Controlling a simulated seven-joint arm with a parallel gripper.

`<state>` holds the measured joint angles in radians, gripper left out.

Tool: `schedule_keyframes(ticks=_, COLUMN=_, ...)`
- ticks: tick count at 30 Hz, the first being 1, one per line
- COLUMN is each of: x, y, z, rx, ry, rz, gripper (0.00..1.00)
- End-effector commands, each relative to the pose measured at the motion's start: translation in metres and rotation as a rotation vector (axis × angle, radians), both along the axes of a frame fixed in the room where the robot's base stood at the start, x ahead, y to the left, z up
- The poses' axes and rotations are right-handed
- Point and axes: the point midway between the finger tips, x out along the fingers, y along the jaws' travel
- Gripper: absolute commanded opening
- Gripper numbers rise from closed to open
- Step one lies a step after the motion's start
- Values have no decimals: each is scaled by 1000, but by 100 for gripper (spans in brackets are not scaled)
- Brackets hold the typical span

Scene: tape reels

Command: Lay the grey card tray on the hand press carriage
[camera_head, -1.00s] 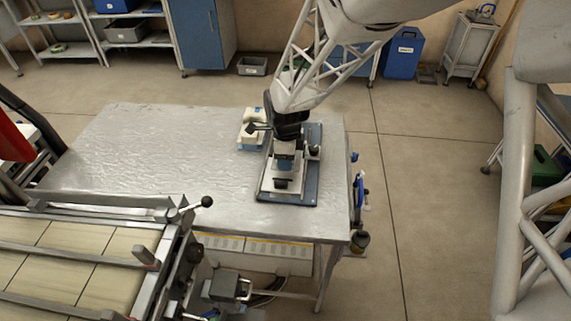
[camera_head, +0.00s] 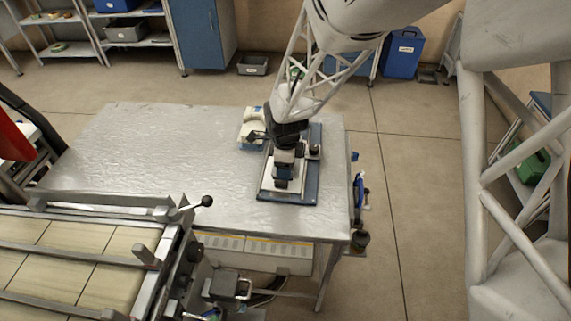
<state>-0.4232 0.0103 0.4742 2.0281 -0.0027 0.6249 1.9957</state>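My gripper (camera_head: 283,182) points down over a flat device with a blue base on the metal table. This device (camera_head: 312,178) seems to be the hand press, with a small dark knob at its right. A flat pale grey piece (camera_head: 268,187) shows on the blue base beside and below my gripper. I cannot tell whether it is the card tray or the carriage. My gripper and wrist hide much of it, and the fingers are too small and dark to show whether they hold anything or touch the device.
The metal table (camera_head: 150,150) is bare to the left. A cream object with blue parts (camera_head: 250,128) stands just behind and left of the device. A slatted machine (camera_head: 60,260) with a black-knobbed lever (camera_head: 207,201) is at the front left. Small tools hang at the table's right edge.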

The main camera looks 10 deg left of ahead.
Motion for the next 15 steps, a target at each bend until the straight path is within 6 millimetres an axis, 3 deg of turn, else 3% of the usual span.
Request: schedule_keyframes(ticks=15, x=0, y=0, z=5, rx=0, ry=0, rz=0, gripper=72)
